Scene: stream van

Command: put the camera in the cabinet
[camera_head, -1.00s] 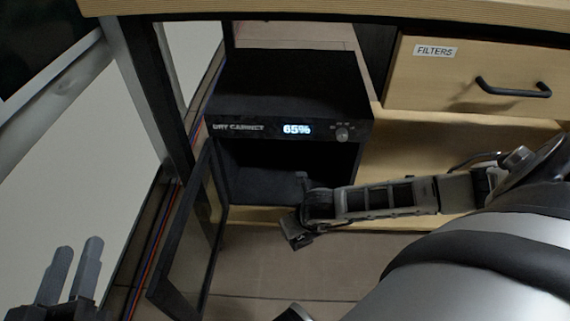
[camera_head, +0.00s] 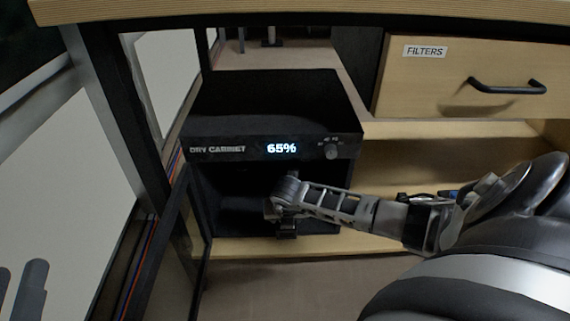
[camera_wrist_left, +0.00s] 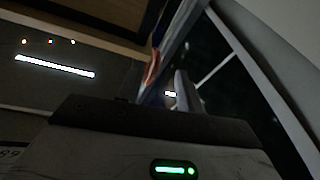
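The cabinet is a black dry cabinet (camera_head: 200,140) with "DRY CABINET" and 65% on its front, standing on a low wooden shelf. Its glass door (camera_head: 168,262) is swung open to the left. My right gripper (camera_head: 287,212) is at the cabinet's open front, in front of the dark interior. Its fingers are dark and hard to make out, so I cannot tell if they hold anything. I cannot make out the camera in either view.
A wooden drawer (camera_head: 440,85) labelled FILTERS, with a black handle, is shut at the upper right. A wooden desktop (camera_head: 300,10) overhangs the cabinet. A dark upright post (camera_head: 125,110) stands left of it. The floor (camera_head: 270,285) in front is clear.

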